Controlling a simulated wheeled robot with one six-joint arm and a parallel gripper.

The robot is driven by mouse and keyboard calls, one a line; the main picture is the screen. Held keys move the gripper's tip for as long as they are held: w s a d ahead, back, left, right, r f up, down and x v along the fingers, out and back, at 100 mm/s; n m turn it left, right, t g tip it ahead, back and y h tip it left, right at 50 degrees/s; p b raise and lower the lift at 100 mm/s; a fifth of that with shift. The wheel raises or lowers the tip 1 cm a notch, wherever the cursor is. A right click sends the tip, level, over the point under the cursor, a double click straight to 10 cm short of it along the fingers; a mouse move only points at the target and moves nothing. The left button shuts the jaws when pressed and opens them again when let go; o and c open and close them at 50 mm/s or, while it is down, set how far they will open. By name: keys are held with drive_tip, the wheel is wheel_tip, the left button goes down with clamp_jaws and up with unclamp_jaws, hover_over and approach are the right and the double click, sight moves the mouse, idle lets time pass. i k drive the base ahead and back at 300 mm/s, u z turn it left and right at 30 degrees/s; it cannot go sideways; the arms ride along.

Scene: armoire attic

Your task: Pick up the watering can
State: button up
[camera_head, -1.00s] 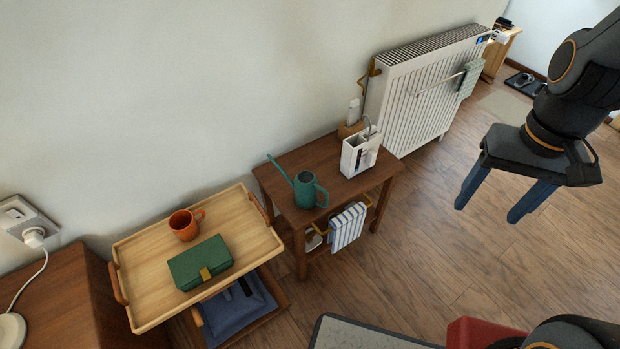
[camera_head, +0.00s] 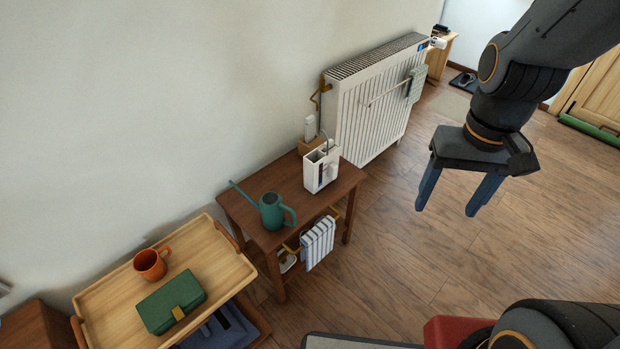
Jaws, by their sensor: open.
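The watering can (camera_head: 271,211) is teal green, with a long thin spout to the upper left and a handle on its right. It stands upright on a small dark wooden side table (camera_head: 330,188). My gripper (camera_head: 445,204) is open and empty, with two blue fingers pointing down. It shows to the right of the table, apart from the watering can.
A white holder (camera_head: 321,168) stands on the table behind the can. A striped cloth (camera_head: 319,243) hangs at the table's side. A wooden tray (camera_head: 113,286) at left bears an orange mug (camera_head: 150,264) and a green case (camera_head: 171,301). A white radiator (camera_head: 375,105) stands behind.

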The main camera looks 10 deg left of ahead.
sight(271, 207)
drive_tip(key=u, duration=0.5)
drive_tip(key=k, duration=0.55)
drive_tip(key=u, duration=0.1)
drive_tip(key=i, duration=0.3)
